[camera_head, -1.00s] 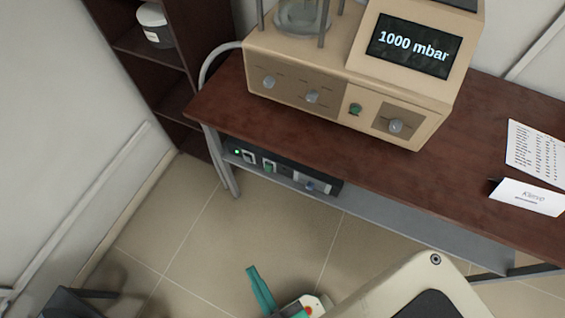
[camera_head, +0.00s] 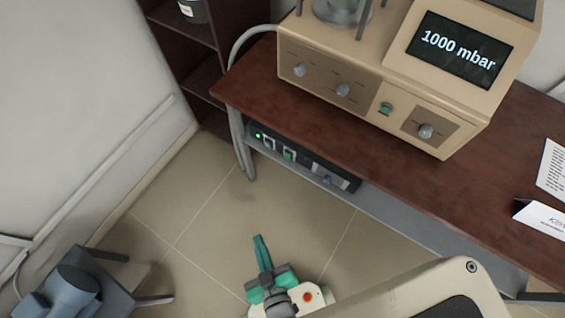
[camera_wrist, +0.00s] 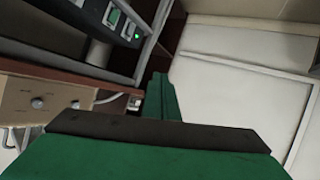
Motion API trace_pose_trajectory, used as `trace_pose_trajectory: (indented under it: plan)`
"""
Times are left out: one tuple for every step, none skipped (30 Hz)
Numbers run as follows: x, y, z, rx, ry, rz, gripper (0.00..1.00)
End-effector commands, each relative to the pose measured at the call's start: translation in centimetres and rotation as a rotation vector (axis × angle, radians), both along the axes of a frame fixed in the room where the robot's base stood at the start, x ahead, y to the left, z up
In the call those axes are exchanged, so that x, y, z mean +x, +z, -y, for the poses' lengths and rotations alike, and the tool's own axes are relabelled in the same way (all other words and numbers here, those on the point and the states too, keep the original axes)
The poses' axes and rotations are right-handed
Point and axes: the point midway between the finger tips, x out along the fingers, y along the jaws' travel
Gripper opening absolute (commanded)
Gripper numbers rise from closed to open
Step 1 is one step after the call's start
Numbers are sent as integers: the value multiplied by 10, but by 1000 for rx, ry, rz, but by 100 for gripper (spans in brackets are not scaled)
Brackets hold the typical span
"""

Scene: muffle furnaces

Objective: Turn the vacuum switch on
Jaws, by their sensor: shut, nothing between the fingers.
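A black control box (camera_head: 309,167) sits on the grey shelf under the table's front edge. Its front has a lit green light (camera_head: 258,135), a pale switch (camera_head: 269,143), a green-toned switch (camera_head: 289,155) and a knob (camera_head: 327,179). The box also shows at the upper left of the wrist view (camera_wrist: 96,14). I cannot read which switch is the vacuum one. My green gripper (camera_head: 259,240) is shut and empty, in the air in front of and below the box, apart from it. Its fingers also show in the wrist view (camera_wrist: 160,88).
A beige vacuum unit (camera_head: 400,95) with knobs, a green button (camera_head: 386,108) and a "1000 mbar" display (camera_head: 458,50) stands on the brown table (camera_head: 250,85). A dark shelf unit (camera_head: 185,45) is behind left. A grey chair-like object (camera_head: 85,285) is lower left. The floor (camera_head: 200,215) between is clear.

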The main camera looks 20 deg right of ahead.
Motion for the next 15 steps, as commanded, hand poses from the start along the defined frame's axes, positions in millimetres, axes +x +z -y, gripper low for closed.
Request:
trace_pose_trajectory:
  plan:
    - [15,-18,0,-46,14,-29,0]
    - [22,-29,1,-77,21,-53,0]
    - [32,-43,2,-118,30,-85,0]
    - [39,-53,3,-148,36,-108,0]
    - [47,-63,5,-180,42,-133,0]
    - [58,-75,7,-220,47,-163,0]
    - [65,-84,9,-251,51,-186,0]
    - [73,-92,11,-283,54,-210,0]
    - [84,-101,14,-323,58,-241,0]
    - [92,-108,17,-354,59,-265,0]
    - [101,-114,20,-384,59,-287,0]
    - [112,-121,24,-426,59,-320,0]
    - [120,-126,28,-455,58,-343,0]
    - [129,-130,31,-486,56,-366,0]
    - [140,-134,36,-525,52,-398,0]
